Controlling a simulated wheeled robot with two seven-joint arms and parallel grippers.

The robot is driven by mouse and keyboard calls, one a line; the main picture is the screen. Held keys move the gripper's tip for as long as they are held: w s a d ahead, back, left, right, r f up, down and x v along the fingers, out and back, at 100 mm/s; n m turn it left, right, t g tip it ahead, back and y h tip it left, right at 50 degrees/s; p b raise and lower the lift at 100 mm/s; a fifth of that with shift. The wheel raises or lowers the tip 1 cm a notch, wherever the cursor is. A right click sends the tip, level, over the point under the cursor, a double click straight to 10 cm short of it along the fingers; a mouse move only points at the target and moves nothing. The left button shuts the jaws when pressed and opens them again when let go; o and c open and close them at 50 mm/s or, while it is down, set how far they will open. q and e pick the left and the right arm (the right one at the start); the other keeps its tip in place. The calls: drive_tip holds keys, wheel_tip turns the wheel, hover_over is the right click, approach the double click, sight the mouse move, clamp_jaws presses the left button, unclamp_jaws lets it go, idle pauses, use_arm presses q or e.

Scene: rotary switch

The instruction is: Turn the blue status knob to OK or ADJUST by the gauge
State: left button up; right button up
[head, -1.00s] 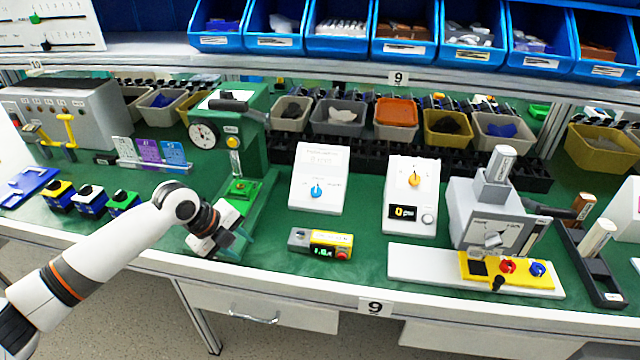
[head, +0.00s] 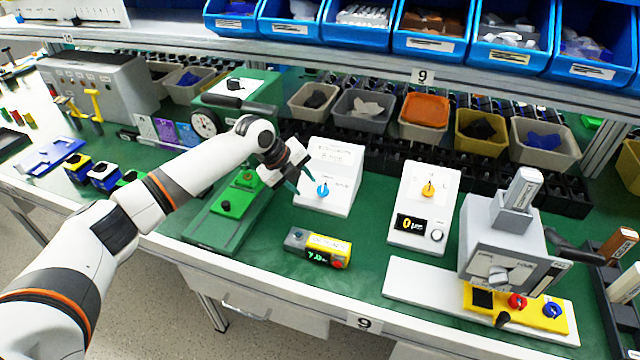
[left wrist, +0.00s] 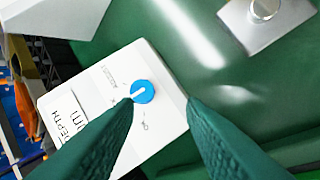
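The blue knob (head: 322,189) sits on the sloped face of a white box (head: 343,166) in mid-bench. In the left wrist view the knob (left wrist: 142,91) has a white pointer line, with small print around it that seems to include ADJUST and OK. My left gripper (head: 299,180) is just left of the knob in the head view, apart from it as far as I can tell. In the left wrist view its two dark green fingers (left wrist: 160,103) are spread and empty, with the knob between and beyond the tips. A dial gauge (head: 204,124) is on the green press. My right gripper is not in view.
A white box with an orange knob (head: 428,190) and yellow-digit display stands to the right. A small yellow-grey meter (head: 318,249) with green digits lies in front. A grey device (head: 500,240) stands further right. Bins line the back; green bench is clear between boxes.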

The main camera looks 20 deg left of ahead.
sight(322, 190)
use_arm(q)
drive_tip(key=w+d+f, duration=0.3)
drive_tip(key=shift+w, duration=0.15)
drive_tip(key=shift+w+d+f, duration=0.2)
drive_tip(key=shift+w+f, duration=0.05)
drive_tip(key=shift+f, duration=0.4)
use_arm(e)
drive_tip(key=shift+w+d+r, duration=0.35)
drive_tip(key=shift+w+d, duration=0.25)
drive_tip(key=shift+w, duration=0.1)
use_arm(q)
drive_tip(key=shift+c, duration=0.3)
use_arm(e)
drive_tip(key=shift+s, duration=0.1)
use_arm(q)
drive_tip(key=c, duration=0.6)
drive_tip(key=shift+c, duration=0.2)
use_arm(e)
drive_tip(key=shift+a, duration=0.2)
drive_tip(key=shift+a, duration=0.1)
